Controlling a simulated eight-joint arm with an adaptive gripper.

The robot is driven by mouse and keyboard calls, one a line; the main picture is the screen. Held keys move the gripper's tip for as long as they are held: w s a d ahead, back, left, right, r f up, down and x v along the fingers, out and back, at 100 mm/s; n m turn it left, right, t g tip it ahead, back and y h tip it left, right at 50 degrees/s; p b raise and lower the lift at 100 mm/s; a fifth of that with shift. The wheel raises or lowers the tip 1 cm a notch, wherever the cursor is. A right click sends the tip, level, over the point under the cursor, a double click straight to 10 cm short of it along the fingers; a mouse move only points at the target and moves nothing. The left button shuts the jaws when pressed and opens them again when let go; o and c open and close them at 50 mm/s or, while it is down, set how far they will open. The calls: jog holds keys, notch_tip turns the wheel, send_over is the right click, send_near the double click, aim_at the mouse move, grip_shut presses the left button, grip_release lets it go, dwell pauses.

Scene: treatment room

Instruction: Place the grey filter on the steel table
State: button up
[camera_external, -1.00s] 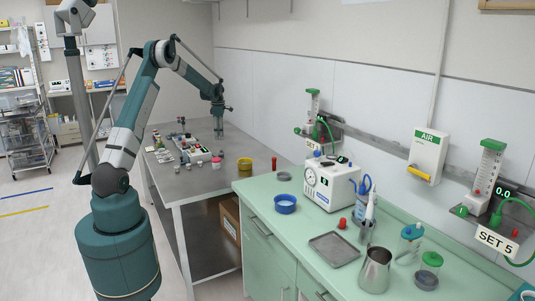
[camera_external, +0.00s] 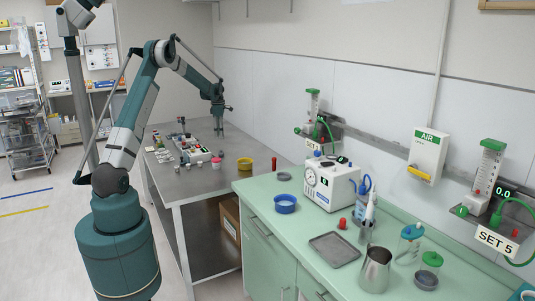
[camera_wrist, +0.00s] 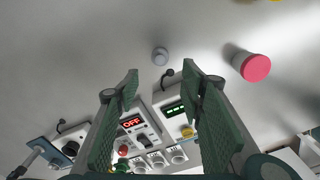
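My gripper (camera_wrist: 160,90) is open, its two green fingers wide apart with nothing between them. In the external view my gripper (camera_external: 220,127) hangs above the far part of the steel table (camera_external: 190,182). A small grey round piece (camera_wrist: 160,56) stands on the bare steel just beyond the fingertips in the wrist view; it looks like the grey filter, but I cannot be sure. A flat grey disc (camera_external: 284,176) lies on the green counter near the steel table.
Boxes with a red "OFF" display (camera_wrist: 132,123) and a green display (camera_wrist: 175,109) lie below the fingers. A pink-lidded jar (camera_wrist: 255,67) stands to the right.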

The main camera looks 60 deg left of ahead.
jog(key=shift+r, duration=0.1)
jog(key=d+r+m+t, duration=0.1)
jog(key=d+r+m, duration=0.2)
jog(key=d+r, duration=0.5)
jog(key=d+r+m+y, duration=0.1)
jog(key=d+r+m, duration=0.3)
jog(key=d, duration=0.8)
jog(key=d+r+m+t, duration=0.1)
jog(key=d+r+m, duration=0.2)
jog(key=d+r, duration=0.55)
jog(key=s+d+r+m+t, duration=0.15)
jog(key=s+d+m, duration=0.25)
jog(key=d, duration=0.6)
jog(key=s+d+r+m+t, duration=0.1)
jog(key=s+d+r+m, duration=0.25)
jog(key=d, duration=0.65)
jog(key=s+d+f+m+t, duration=0.1)
jog(key=s+d+f+m, duration=0.2)
jog(key=s+d+m, duration=0.3)
jog(key=s+d+f+m+t+h, duration=0.1)
jog(key=s+d+f+m, duration=0.3)
jog(key=s+d, duration=1.1)
jog(key=s+m, duration=0.1)
jog(key=m, duration=0.2)
jog(key=shift+d+t, duration=0.25)
jog(key=shift+t, duration=0.1)
jog(key=shift+f, duration=0.1)
